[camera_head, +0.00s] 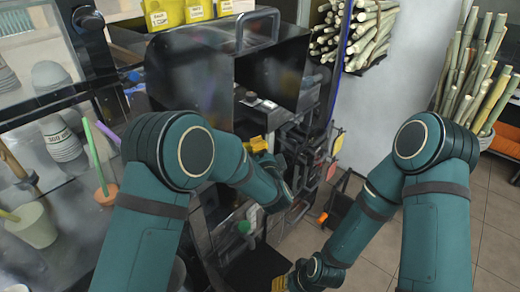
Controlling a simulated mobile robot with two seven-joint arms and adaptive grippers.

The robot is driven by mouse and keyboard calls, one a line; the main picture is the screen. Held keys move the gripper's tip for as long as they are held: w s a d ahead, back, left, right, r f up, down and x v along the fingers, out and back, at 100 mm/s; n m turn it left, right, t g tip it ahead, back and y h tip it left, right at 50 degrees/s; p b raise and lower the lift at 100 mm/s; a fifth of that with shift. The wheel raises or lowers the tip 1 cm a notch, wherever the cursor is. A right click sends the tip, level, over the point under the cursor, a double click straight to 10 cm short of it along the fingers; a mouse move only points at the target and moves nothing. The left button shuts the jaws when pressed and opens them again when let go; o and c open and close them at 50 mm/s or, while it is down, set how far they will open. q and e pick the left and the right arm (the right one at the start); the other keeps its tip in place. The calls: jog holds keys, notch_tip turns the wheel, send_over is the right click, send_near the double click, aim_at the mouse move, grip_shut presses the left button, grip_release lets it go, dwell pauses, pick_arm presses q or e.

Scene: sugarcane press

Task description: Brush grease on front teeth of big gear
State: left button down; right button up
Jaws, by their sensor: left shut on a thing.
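The dark metal sugarcane press (205,80) stands in the middle, with an open front and machinery on its right side. The big gear and its front teeth cannot be made out; my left arm covers part of that area. My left gripper (258,146) shows only as a small yellow part against the press machinery, beyond my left forearm. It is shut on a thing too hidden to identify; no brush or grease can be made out. My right gripper (280,284) is low at the bottom edge, mostly cut off, below the press front, and its jaws cannot be read.
A counter at left holds stacked cups (60,138), an orange cup with a green straw (106,193) and a pale cup (32,226). Yellow bins (165,14) stand behind the press. Sugarcane stalks (480,75) fill a basket at right. Tiled floor (495,225) is open at right.

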pick_arm(q)
jog(key=shift+w+a, duration=0.7)
dwell(0.8)
jog(key=shift+d+r, duration=0.1)
jog(key=shift+w+d+r, duration=0.15)
jog(key=shift+w+d, duration=0.2)
jog(key=shift+w, duration=0.05)
jog(key=shift+s+a, duration=0.3)
jog(key=shift+a, duration=0.35)
dwell(0.4)
